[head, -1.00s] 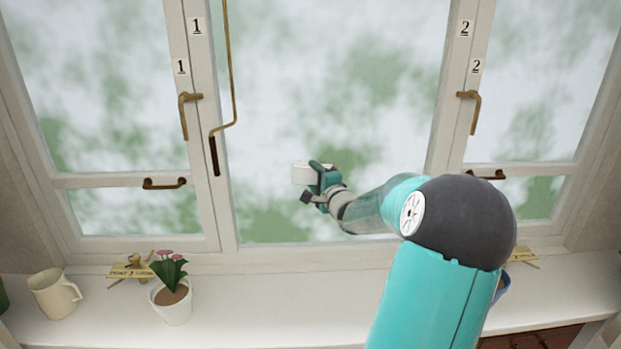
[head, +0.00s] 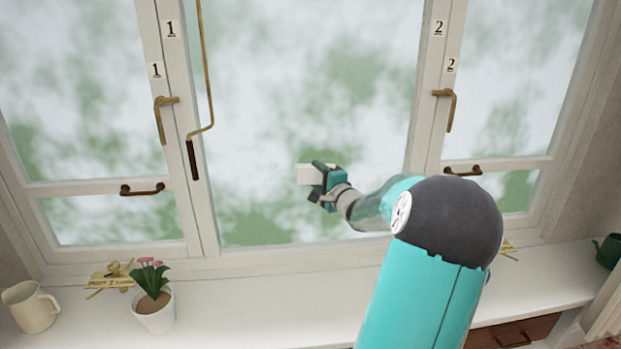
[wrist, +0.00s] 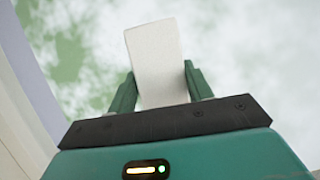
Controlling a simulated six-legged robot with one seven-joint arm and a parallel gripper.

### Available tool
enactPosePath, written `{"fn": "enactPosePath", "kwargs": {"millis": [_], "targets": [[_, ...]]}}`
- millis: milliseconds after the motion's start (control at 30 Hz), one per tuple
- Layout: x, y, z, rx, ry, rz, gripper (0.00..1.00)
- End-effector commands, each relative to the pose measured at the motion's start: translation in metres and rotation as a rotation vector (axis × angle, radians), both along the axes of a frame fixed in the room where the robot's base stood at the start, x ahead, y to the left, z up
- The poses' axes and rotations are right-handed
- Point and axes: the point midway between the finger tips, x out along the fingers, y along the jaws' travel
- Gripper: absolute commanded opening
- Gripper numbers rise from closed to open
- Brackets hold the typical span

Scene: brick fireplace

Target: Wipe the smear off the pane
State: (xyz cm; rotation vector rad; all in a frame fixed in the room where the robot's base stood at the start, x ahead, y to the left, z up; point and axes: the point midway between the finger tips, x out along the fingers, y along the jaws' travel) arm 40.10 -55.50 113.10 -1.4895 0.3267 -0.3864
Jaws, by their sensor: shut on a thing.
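My gripper (head: 318,182) is shut on a white block-like wiper (head: 304,174) in front of the middle pane (head: 270,120). In the wrist view, the white wiper (wrist: 156,62) stands out between the two green fingers of my gripper (wrist: 158,92). The pane behind is covered in blurred white and green patches. I cannot tell a smear apart from this pattern, nor whether the wiper touches the glass.
A brass rod with a dark handle (head: 193,160) hangs left of the middle pane. Brass handles sit on the side windows. The sill (head: 250,300) holds a cream mug (head: 30,307), a potted flower (head: 154,312), and a green can (head: 609,251) at right. The sill's middle is clear.

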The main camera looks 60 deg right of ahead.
Motion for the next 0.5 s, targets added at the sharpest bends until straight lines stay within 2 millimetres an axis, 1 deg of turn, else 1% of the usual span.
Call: {"fn": "enactPosePath", "kwargs": {"millis": [233,500], "targets": [[-0.008,-0.007,0.000,0.000,0.000,-0.004,0.29],[-0.024,-0.019,0.000,-0.001,0.001,-0.002,0.29]]}}
